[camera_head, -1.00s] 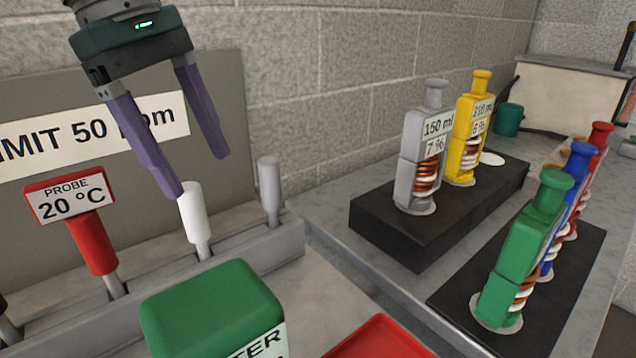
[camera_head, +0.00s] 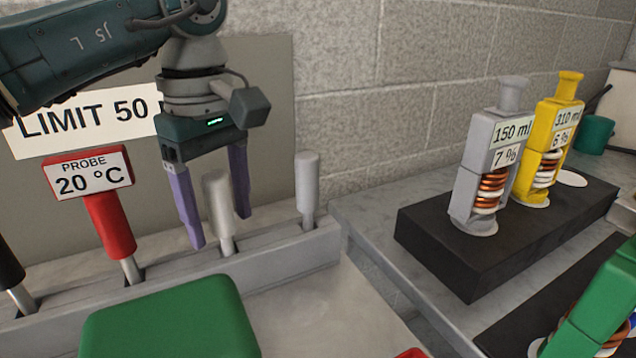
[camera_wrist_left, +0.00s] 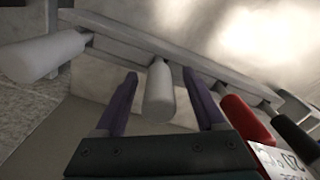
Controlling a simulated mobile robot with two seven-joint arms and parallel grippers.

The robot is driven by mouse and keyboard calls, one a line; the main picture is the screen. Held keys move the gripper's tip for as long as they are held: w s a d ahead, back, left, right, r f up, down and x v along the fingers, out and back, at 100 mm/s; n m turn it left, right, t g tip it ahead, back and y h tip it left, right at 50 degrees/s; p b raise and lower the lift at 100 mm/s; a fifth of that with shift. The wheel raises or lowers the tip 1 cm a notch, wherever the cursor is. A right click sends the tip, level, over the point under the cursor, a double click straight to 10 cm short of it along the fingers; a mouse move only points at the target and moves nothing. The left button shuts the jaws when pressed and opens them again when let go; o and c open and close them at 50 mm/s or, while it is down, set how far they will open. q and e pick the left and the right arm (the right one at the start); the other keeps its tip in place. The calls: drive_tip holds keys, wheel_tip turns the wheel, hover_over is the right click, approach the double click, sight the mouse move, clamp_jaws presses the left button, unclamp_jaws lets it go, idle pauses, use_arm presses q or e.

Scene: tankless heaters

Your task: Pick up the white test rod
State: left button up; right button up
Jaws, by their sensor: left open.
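The white test rod (camera_head: 218,200) stands upright in the grey rack, its thin metal shaft going down into the slot. In the left wrist view the white rod (camera_wrist_left: 159,92) shows between the two purple fingers. My left gripper (camera_head: 220,230) is open, with one finger on each side of the white rod's handle. In the left wrist view my left gripper (camera_wrist_left: 160,73) shows gaps between both fingers and the rod. My right gripper is not in view.
A grey rod (camera_head: 307,182) stands to the right in the rack (camera_head: 285,259). A red probe marked 20 °C (camera_head: 110,222) stands to the left, with a black-handled one (camera_head: 8,264) beyond. A green box (camera_head: 170,320) is in front. Coil units stand on a black block (camera_head: 480,262) at right.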

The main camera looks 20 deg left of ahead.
use_arm(q)
drive_tip(key=shift+f, duration=0.2)
clamp_jaws()
idle(0.5)
